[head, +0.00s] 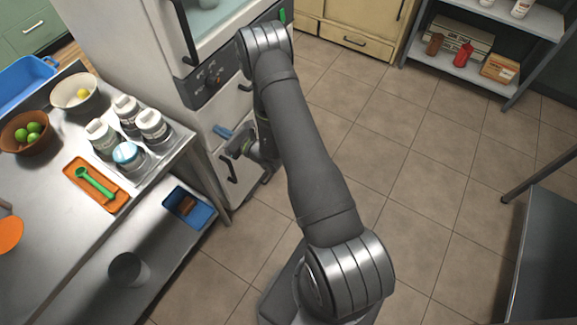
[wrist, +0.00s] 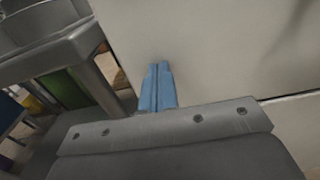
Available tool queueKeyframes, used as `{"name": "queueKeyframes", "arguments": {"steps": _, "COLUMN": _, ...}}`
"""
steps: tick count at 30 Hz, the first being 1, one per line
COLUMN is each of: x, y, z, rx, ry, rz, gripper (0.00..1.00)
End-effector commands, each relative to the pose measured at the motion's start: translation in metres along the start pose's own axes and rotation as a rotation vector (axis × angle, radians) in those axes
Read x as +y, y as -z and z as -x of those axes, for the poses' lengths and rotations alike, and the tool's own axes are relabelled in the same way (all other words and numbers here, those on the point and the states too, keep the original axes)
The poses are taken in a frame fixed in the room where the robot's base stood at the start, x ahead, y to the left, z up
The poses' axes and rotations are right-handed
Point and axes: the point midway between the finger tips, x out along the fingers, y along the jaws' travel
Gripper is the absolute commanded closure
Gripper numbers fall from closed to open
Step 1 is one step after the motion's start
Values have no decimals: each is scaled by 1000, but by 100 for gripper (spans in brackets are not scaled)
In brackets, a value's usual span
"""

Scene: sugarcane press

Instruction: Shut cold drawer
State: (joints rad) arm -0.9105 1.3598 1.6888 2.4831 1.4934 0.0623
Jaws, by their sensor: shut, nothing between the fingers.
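The tall white unit (head: 135,42) stands at the upper left of the head view. Its lower front, with a dark handle (head: 231,168), looks like the cold drawer (head: 224,188); my arm hides part of it, and I cannot tell how far it stands out. My gripper (head: 219,131) is low in front of this lower front, its blue fingers pointing left in the picture. In the wrist view the blue fingers of my gripper (wrist: 158,68) are together and empty, before a plain pale panel (wrist: 205,45). I cannot tell whether the tips touch it.
A steel table (head: 52,178) with bowls, jars and an orange tray (head: 97,184) stands close left of the unit. Its lower shelf holds a blue tray (head: 204,217). A shelf rack (head: 545,22) is at the upper right. The tiled floor (head: 400,130) right of my arm is clear.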

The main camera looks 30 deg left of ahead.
Motion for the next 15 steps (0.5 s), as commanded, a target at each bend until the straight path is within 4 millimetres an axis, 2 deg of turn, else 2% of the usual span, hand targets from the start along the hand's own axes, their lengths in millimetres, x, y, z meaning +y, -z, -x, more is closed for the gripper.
{"name": "queueKeyframes", "arguments": {"steps": 1, "x": 0, "y": -2, "z": -7, "rx": -6, "ry": -7, "rz": 8, "gripper": 100}}
{"name": "queueKeyframes", "arguments": {"steps": 9, "x": 1, "y": -2, "z": -7, "rx": -4, "ry": -9, "rz": 8, "gripper": 100}}
{"name": "queueKeyframes", "arguments": {"steps": 13, "x": 0, "y": -2, "z": 3, "rx": -3, "ry": -7, "rz": 8, "gripper": 100}}
{"name": "queueKeyframes", "arguments": {"steps": 15, "x": 0, "y": -2, "z": 15, "rx": -2, "ry": -4, "rz": 5, "gripper": 100}}
